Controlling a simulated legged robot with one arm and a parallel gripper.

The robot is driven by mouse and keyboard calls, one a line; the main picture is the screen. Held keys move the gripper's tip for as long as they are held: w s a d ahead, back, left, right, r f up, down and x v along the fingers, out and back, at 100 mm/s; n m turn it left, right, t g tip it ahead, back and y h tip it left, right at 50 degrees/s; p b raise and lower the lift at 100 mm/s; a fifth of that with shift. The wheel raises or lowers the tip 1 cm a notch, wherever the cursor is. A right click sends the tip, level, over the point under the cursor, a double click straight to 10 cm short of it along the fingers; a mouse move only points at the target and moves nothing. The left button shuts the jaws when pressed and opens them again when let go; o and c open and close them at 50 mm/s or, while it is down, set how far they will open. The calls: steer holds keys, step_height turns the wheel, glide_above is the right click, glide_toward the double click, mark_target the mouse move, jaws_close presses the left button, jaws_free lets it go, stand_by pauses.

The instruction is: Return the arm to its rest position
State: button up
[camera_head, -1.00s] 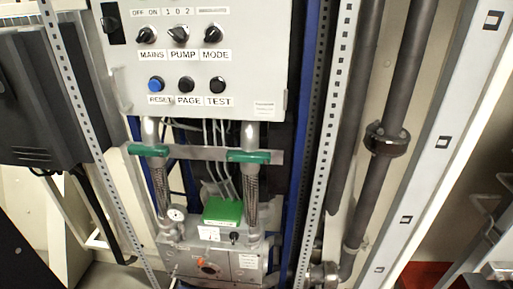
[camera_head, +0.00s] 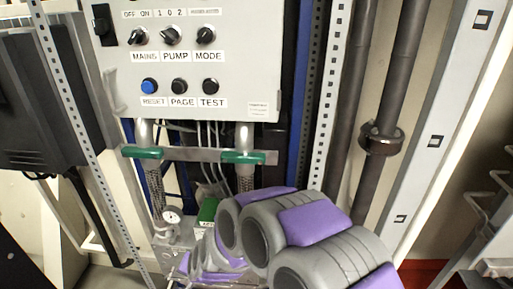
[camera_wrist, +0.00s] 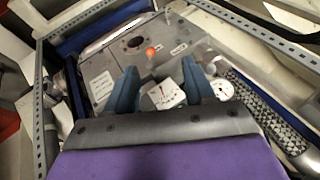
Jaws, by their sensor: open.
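My arm, grey and purple, now rises from the bottom right of the head view, in front of the lower pump unit. My gripper (camera_wrist: 163,88) shows in the wrist view as two blue fingers set apart with nothing between them. Behind the fingers is a grey machine panel (camera_wrist: 125,50) with an orange-red knob (camera_wrist: 151,50). I cannot tell the distance from the fingers to the panel. In the head view the fingers cannot be made out.
A grey control box (camera_head: 190,75) with knobs and buttons stands above green-handled valves (camera_head: 243,157). Perforated metal posts (camera_head: 325,100) flank it. Dark pipes (camera_head: 378,100) run on the right. A dark monitor-like box (camera_head: 45,95) is at left. A braided hose (camera_wrist: 262,105) passes right of my gripper.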

steer(key=s+d+r+n+g+h, duration=0.1)
steer(key=s+d+r+g, duration=0.1)
steer(key=s+d+r, duration=0.3)
steer(key=s+d+r+g+h, duration=0.2)
steer(key=s+d+r, duration=0.3)
steer(key=s+d, duration=0.8)
steer(key=s+d+r+n+g+h, duration=0.1)
steer(key=s+d+r+g, duration=0.1)
steer(key=s+d+r, duration=0.3)
steer(key=s+d, duration=0.4)
steer(key=d, duration=0.5)
steer(key=shift+d+r+n+g+h, duration=0.2)
steer(key=shift+d+n+g+h, duration=0.1)
steer(key=shift+h, duration=0.1)
steer(key=shift+a, duration=0.1)
